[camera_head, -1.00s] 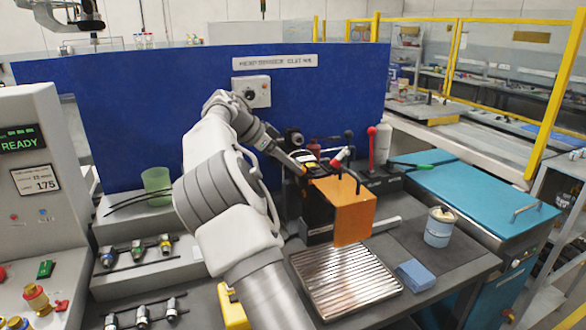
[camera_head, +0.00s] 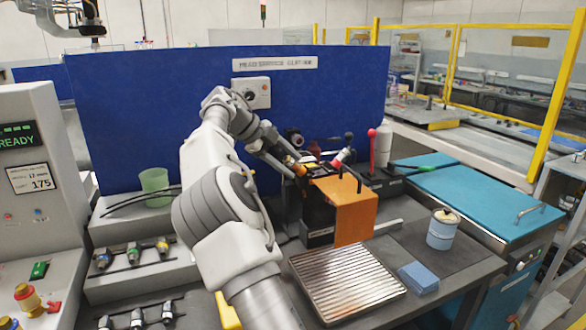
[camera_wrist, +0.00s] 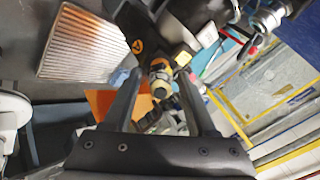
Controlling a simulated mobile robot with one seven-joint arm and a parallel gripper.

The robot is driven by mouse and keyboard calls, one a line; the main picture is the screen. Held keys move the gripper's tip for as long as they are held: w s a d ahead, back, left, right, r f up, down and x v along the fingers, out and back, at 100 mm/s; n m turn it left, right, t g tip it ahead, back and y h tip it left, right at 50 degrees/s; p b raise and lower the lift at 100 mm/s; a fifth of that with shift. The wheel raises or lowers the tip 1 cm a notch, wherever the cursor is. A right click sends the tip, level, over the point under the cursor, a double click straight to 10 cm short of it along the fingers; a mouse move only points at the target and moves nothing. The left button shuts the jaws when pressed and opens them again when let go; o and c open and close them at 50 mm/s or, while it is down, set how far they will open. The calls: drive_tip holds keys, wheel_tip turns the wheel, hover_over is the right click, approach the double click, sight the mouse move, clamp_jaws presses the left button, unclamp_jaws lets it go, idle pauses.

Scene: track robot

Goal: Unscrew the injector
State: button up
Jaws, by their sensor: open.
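An injector with an orange band and a pale round cap (camera_wrist: 159,86) stands out of the dark block in the wrist view. It shows between the two fingers of my gripper (camera_wrist: 158,92), which are open on either side of it. I cannot tell whether either finger touches it. In the head view my gripper (camera_head: 292,163) reaches down to the top of the black fixture (camera_head: 318,218) with an orange plate (camera_head: 354,212) on its front. There the injector is mostly hidden by the fingers.
A red-knobbed lever (camera_head: 371,150) stands right of the fixture. Racks with several injectors (camera_head: 133,254) are at the left. A blue panel (camera_head: 190,130) stands behind.

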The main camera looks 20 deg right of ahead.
drive_tip(key=shift+m, duration=0.6)
idle(0.5)
clamp_jaws()
idle(0.5)
drive_tip(key=shift+r+p, duration=0.1)
drive_tip(key=shift+p, duration=0.3)
